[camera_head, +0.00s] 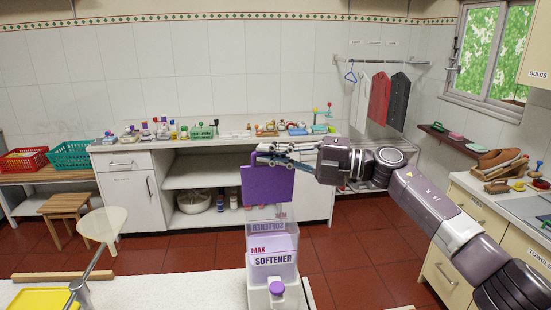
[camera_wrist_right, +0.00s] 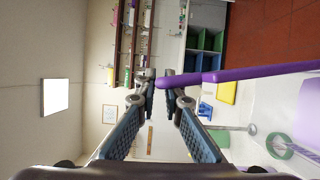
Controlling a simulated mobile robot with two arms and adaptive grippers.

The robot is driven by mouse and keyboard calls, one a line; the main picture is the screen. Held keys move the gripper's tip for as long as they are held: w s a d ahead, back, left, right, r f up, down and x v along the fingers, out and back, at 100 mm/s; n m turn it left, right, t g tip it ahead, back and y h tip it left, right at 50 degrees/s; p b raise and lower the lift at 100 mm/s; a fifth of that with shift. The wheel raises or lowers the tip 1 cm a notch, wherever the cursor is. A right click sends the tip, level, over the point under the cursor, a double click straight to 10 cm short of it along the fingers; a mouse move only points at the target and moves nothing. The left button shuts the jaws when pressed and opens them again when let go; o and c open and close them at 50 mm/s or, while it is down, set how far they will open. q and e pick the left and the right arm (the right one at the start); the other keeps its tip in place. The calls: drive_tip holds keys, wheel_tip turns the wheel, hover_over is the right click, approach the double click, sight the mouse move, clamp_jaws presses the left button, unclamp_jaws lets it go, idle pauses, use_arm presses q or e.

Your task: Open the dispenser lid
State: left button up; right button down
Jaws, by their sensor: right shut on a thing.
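The softener dispenser (camera_head: 273,262) is a clear box with purple contents, a "MAX" and "SOFTENER" label and a purple knob at its front. It stands on the near white surface. Its purple lid (camera_head: 267,187) stands raised, roughly upright, at the back top of the box. My right gripper (camera_head: 266,156) is at the lid's top edge and shut on it. In the right wrist view, the lid (camera_wrist_right: 240,74) comes in from the right, and its edge reaches between the fingertips (camera_wrist_right: 161,86). My left gripper does not show.
A long counter (camera_head: 130,150) with many small items runs along the back wall. Another counter (camera_head: 470,197) is at the right. Red floor lies open between.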

drive_tip(key=shift+w+a+r, duration=0.1)
drive_tip(key=shift+w+a, duration=0.05)
drive_tip(key=shift+w, duration=0.45)
drive_tip(key=shift+w+r+m+p, duration=0.1)
drive_tip(key=shift+w+m+p, duration=0.45)
drive_tip(key=shift+p, duration=0.25)
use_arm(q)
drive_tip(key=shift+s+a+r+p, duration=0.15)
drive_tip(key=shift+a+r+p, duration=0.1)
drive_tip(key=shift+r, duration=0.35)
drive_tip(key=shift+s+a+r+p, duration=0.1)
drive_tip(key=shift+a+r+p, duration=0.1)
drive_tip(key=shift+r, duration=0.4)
use_arm(e)
drive_tip(key=shift+w+a+f+m+h, duration=0.1)
drive_tip(key=shift+w+a+m+h, duration=0.15)
drive_tip(key=shift+w+m, duration=0.35)
drive_tip(key=shift+w+a+f+m+h, duration=0.1)
drive_tip(key=shift+w+m+h, duration=0.2)
drive_tip(key=shift+w, duration=0.55)
drive_tip(key=c, duration=2)
unclamp_jaws()
drive_tip(key=shift+c, duration=0.2)
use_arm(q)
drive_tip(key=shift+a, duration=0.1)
